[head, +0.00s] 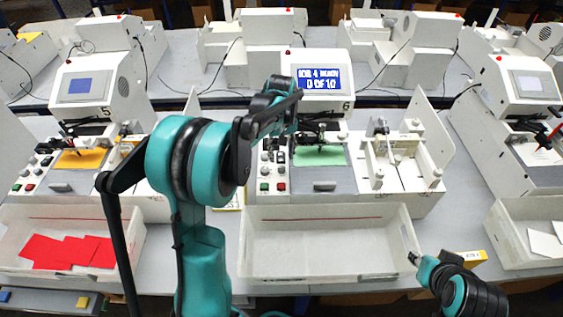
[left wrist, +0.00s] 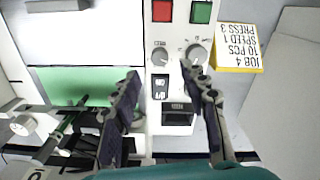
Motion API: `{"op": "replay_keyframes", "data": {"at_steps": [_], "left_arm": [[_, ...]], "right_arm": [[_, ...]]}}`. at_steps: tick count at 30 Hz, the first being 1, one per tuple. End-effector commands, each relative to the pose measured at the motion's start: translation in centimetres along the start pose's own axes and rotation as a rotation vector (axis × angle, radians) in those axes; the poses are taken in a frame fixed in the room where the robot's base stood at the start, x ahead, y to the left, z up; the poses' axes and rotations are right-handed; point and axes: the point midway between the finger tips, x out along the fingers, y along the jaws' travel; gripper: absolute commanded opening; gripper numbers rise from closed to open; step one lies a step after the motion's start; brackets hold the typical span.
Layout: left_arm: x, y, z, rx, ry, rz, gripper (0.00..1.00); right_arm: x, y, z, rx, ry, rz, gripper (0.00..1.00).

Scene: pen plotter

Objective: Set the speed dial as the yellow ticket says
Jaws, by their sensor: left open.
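The yellow-edged ticket (left wrist: 238,45) lies right of the control panel in the left wrist view, upside down, reading JOB 4, 10 PCS, SPEED 1, PRESS 3. Two grey dials sit side by side on the panel, a left dial (left wrist: 160,57) and a right dial (left wrist: 197,54). Their labels are too small to read, so I cannot tell which is speed. My left gripper (left wrist: 160,72) is open and empty over the panel, its right fingertip close to the right dial. It also shows in the head view (head: 284,98). My right gripper (head: 415,259) is low at the right, its jaws unclear.
The middle machine's screen (head: 319,79) reads JOB 4 READY, 0 OF 10. An empty white tray (head: 325,265) stands in front.

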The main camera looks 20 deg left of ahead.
Motion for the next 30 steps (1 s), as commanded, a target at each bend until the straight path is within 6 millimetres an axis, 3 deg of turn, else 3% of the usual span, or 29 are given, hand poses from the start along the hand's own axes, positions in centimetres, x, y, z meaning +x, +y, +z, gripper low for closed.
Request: {"op": "replay_keyframes", "data": {"at_steps": [3, 10, 30], "left_arm": [[-2.6, 0.0, 0.0, 0.000, 0.000, 0.000, 0.44], [-5.4, 0.0, 0.0, 0.000, 0.000, 0.000, 0.44], [-5.8, 0.0, 0.0, 0.000, 0.000, 0.000, 0.44]], "right_arm": [[0.0, 0.0, 0.0, 0.000, 0.000, 0.000, 0.32], [0.0, 0.0, 0.0, 0.000, 0.000, 0.000, 0.32], [0.0, 0.0, 0.0, 0.000, 0.000, 0.000, 0.32]]}}
